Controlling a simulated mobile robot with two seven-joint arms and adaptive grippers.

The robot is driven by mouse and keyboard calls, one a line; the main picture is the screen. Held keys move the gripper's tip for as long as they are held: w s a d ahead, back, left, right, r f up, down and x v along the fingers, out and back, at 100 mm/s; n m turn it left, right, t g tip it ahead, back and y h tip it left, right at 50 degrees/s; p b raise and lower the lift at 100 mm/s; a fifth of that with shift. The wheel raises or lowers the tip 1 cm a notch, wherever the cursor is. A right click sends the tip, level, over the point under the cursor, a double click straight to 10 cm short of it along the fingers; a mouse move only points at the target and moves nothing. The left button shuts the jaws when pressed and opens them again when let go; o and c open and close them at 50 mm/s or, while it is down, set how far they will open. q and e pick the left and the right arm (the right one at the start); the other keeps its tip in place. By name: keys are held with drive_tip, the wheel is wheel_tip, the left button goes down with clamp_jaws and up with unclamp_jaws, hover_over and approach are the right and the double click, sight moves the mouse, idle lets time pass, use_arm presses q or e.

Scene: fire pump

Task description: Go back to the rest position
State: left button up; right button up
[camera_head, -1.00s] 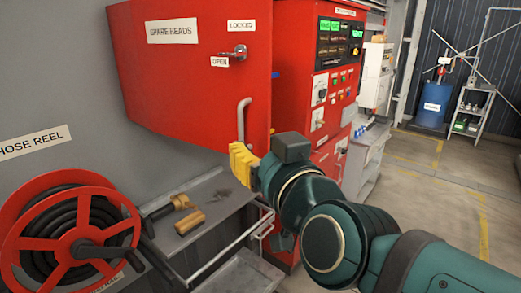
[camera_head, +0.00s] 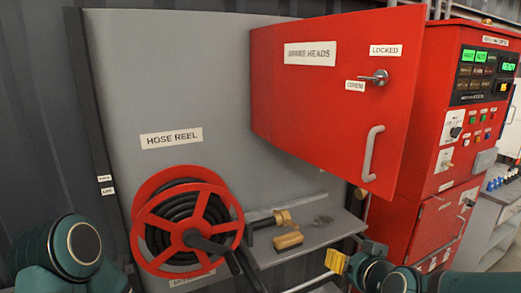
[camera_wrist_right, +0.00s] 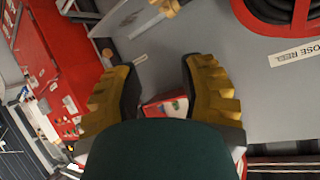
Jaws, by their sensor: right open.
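My right gripper (camera_head: 337,262) shows its yellow fingers at the bottom of the head view, in front of the grey shelf and below the red spare heads cabinet (camera_head: 305,105). It is apart from the cabinet's grey handle (camera_head: 372,153). In the right wrist view the right gripper (camera_wrist_right: 160,85) has its yellow fingers wide apart, with nothing held between them. Part of my left arm (camera_head: 72,250) shows at the lower left of the head view, but its gripper is out of view.
A red hose reel (camera_head: 158,222) with black hose stands between my arms. Brass fittings (camera_head: 288,240) lie on the grey shelf (camera_head: 330,232) beside it. A red control panel cabinet (camera_head: 445,170) stands at the right.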

drive_tip(key=s+a+f+g+y+b, duration=0.1)
drive_tip(key=a+f+g, duration=0.15)
drive_tip(key=f, duration=0.85)
drive_tip(key=s+a+f+g+y, duration=0.1)
drive_tip(key=s+a+f+g, duration=0.15)
drive_tip(key=f, duration=0.95)
drive_tip(key=s+a+f+g, duration=0.1)
drive_tip(key=s+f+g, duration=0.1)
drive_tip(key=s+f, duration=0.2)
drive_tip(key=s+a+f+g+b, duration=0.1)
drive_tip(key=s+f, duration=0.4)
drive_tip(key=f, duration=0.5)
drive_tip(key=shift+s+a+f+g, duration=0.15)
drive_tip(key=shift+a+f+g, duration=0.3)
drive_tip(key=shift+g, duration=0.45)
drive_tip(key=shift+a+r, duration=0.15)
